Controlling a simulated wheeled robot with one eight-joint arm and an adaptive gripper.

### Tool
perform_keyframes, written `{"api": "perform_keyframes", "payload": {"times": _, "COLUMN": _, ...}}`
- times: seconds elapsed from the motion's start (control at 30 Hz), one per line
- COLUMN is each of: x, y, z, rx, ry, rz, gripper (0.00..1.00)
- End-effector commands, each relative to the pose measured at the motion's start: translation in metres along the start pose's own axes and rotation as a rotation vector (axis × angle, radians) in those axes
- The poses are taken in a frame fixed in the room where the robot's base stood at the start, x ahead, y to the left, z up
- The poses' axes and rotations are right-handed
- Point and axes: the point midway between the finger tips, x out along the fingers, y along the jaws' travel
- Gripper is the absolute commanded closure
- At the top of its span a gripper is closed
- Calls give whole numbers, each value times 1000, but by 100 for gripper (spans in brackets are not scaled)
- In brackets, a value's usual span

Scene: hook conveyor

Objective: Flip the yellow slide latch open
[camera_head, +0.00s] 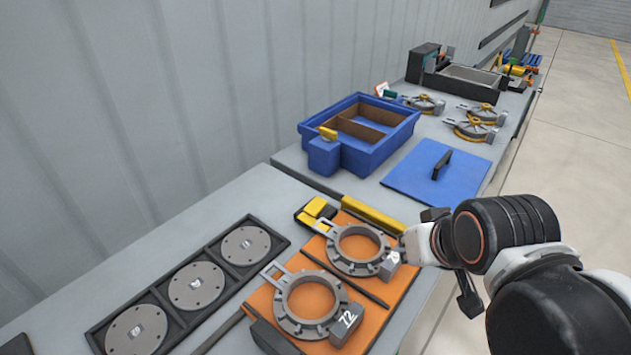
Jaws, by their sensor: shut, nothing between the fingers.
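A yellow latch block (314,209) sits on a dark base at the back left corner of an orange fixture plate (388,290). A long yellow bar (373,214) lies along the plate's back edge, to the right of the block. I cannot tell for sure which of these is the slide latch. My gripper (469,303) is at the right, beyond the plate's right edge and apart from all the yellow parts. Its dark fingers point down, shut and empty.
Two grey clamp rings (308,325) lie on the orange plate. A black tray (240,284) with three metal discs is at left. Behind are a divided blue box (378,160), a blue lid (420,185) and several smaller rings. Floor is clear at right.

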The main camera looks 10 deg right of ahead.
Motion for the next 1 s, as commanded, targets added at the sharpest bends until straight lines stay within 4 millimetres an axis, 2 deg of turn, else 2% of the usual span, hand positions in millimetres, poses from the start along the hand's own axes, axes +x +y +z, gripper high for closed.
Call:
{"api": "perform_keyframes", "payload": {"times": 0.23, "x": 0, "y": 0, "z": 0, "rx": -1, "ry": -1, "rz": 0, "gripper": 100}}
{"api": "perform_keyframes", "payload": {"times": 0.37, "x": -2, "y": -2, "z": -10, "rx": -23, "ry": -15, "rz": 0, "gripper": 100}}
{"api": "perform_keyframes", "payload": {"times": 0.47, "x": -4, "y": -4, "z": -26, "rx": -64, "ry": -46, "rz": 0, "gripper": 100}}
{"api": "perform_keyframes", "payload": {"times": 0.67, "x": -3, "y": -14, "z": -73, "rx": -195, "ry": -141, "rz": 2, "gripper": 100}}
{"api": "perform_keyframes", "payload": {"times": 0.87, "x": 11, "y": -27, "z": -118, "rx": -333, "ry": -241, "rz": 3, "gripper": 100}}
{"api": "perform_keyframes", "payload": {"times": 1.0, "x": 27, "y": -39, "z": -147, "rx": -428, "ry": -312, "rz": 1, "gripper": 100}}
